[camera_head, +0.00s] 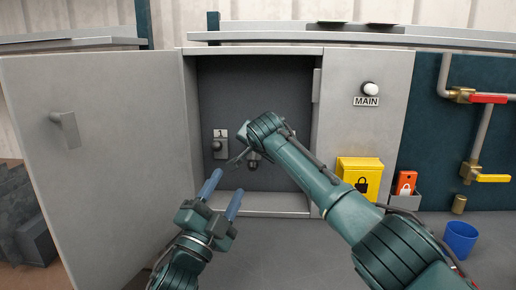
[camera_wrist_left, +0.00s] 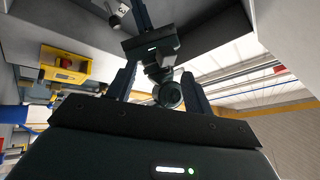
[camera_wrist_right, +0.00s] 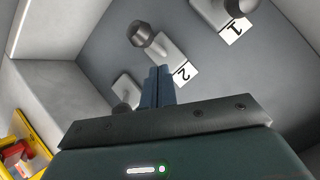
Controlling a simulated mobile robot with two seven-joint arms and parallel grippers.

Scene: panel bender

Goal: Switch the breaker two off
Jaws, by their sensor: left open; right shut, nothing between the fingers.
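The breaker panel is inside the open grey cabinet (camera_head: 248,100). In the right wrist view, breaker two (camera_wrist_right: 166,48) has a plate marked 2 and a dark round knob at its end. My right gripper (camera_wrist_right: 158,74) is shut and empty, its fingertips close to the plate's edge; contact cannot be told. In the head view my right gripper (camera_head: 238,158) is in front of the panel and hides much of breaker two. My left gripper (camera_head: 222,194) is open and empty, in front of the cabinet's lower edge, away from the breakers.
Breaker one (camera_head: 220,145) is left of breaker two; another breaker (camera_wrist_right: 125,92) is on its other side. The cabinet door (camera_head: 100,150) stands open at left. A MAIN button (camera_head: 370,89), yellow lock box (camera_head: 359,175), red-tagged holder (camera_head: 405,184) and blue bin (camera_head: 460,237) are at right.

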